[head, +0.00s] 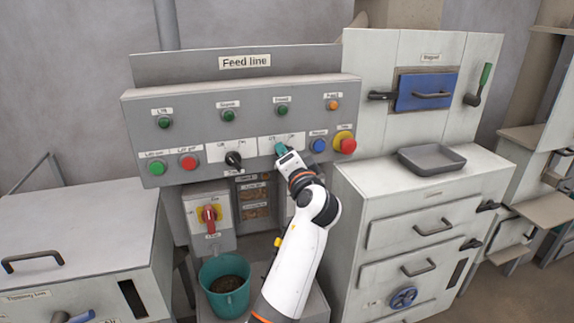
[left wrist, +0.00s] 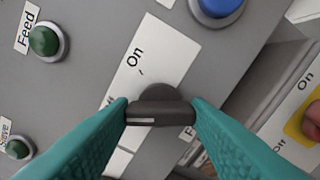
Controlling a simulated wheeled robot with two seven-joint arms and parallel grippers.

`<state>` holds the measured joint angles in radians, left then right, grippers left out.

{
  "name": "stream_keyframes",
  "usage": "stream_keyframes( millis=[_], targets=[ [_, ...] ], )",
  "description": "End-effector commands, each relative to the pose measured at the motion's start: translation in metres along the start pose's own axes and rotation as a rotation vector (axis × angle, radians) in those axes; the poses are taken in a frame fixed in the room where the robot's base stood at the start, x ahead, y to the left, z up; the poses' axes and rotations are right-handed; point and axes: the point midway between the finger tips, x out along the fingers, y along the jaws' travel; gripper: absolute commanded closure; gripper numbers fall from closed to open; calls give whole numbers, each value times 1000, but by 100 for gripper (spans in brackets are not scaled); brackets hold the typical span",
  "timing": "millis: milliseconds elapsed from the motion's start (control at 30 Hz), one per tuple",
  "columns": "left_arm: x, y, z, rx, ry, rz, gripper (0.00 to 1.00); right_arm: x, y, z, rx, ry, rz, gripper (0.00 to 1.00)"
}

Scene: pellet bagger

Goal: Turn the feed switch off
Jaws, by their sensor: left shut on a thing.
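The feed line panel (head: 200,140) carries two black rotary switches. My left gripper (head: 281,150) is at the right-hand one and hides most of it in the head view. In the left wrist view my left gripper (left wrist: 160,113) is shut on the black switch knob (left wrist: 162,108), one teal finger on each side. The knob's white mark is at its left end. An "On" label (left wrist: 135,57) shows above it on the white plate; the other label is partly covered by a finger. I cannot tell the exact setting. My right gripper is not in view.
The other black switch (head: 233,160) sits to the left. A blue button (head: 318,145) and red stop button (head: 345,143) are close on the right. Green Feed lamp (left wrist: 43,40) is nearby. Below are a red-handled switch (head: 209,215) and a teal bucket (head: 226,299).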

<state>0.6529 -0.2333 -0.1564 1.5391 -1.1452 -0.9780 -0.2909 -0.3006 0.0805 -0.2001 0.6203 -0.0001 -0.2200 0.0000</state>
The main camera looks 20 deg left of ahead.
Motion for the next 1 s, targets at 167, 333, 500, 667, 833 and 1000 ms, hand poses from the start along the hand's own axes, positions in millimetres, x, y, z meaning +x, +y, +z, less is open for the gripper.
stream_keyframes(
  millis=[167, 333, 500, 667, 833, 1000],
  targets=[
    [0, -2, 0, -16, 1, -5, 79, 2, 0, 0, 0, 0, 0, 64],
    [0, -2, 0, -17, 2, -5, 79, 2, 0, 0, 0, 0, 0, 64],
    [0, -2, 0, -17, 2, -5, 53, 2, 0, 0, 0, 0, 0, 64],
    [0, -1, 0, -16, 1, -3, 35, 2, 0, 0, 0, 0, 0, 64],
    [0, -1, 0, -15, 1, -2, 35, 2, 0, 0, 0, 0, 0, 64],
    [2, 0, -1, -15, 0, -1, 35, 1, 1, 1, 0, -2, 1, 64]
  ],
)
